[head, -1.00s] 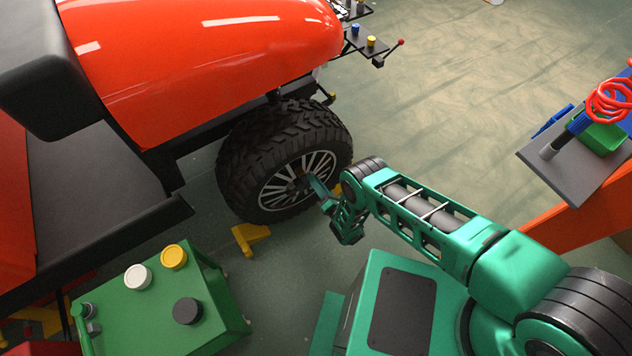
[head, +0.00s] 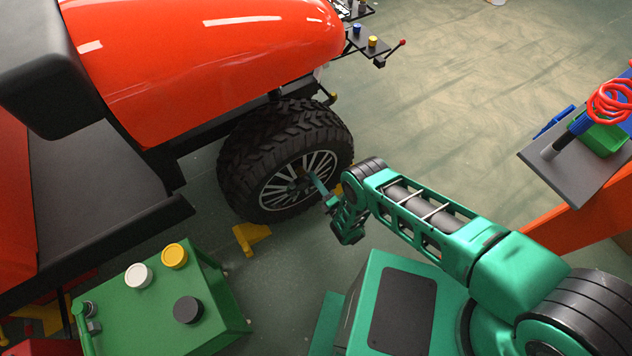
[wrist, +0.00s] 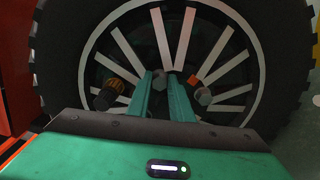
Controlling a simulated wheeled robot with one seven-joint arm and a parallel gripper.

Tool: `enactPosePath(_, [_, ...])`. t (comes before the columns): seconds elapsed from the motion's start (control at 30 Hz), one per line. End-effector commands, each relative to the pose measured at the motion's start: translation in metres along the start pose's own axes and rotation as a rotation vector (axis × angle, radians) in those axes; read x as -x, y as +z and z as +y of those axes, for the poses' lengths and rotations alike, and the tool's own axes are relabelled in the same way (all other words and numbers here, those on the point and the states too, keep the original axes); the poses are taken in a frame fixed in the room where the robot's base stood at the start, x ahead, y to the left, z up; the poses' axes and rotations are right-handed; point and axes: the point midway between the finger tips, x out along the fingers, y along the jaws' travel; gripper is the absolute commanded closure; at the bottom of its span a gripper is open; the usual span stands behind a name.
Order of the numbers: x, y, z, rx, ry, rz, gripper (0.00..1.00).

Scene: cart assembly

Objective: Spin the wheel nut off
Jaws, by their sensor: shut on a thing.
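The black-tyred wheel (head: 240,165) with pale spokes is on the orange vehicle, and its face fills much of the wrist view (wrist: 60,50). My gripper (head: 312,178) reaches the wheel's hub from the right. In the wrist view my gripper's two green fingers (wrist: 165,78) point at the hub and are shut on the wheel nut, which they mostly hide. A grey hexagonal piece (wrist: 203,97) with an orange-red patch beside it shows to the right of the fingers. A dark knurled piece with an orange ring (wrist: 107,94) shows to the left.
A green cabinet (head: 150,310) with white, yellow and black round caps stands at the lower left. A yellow foot (head: 250,238) is on the floor near the tyre. A grey tray (head: 570,175) with a green bin is at the right. The floor beyond the wheel is open.

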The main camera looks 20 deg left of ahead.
Motion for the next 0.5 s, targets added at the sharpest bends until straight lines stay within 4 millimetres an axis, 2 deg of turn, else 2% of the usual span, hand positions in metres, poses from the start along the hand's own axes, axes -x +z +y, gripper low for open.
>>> enactPosePath(0.07, [0.002, -0.002, -0.002, 0.13, -0.007, 0.001, 1.0])
enactPosePath(0.23, [0.006, -0.001, -0.002, 0.129, -0.007, 0.0, 1.0])
enactPosePath(0.5, [0.023, 0.0, -0.002, 0.127, -0.006, 0.0, 1.0])
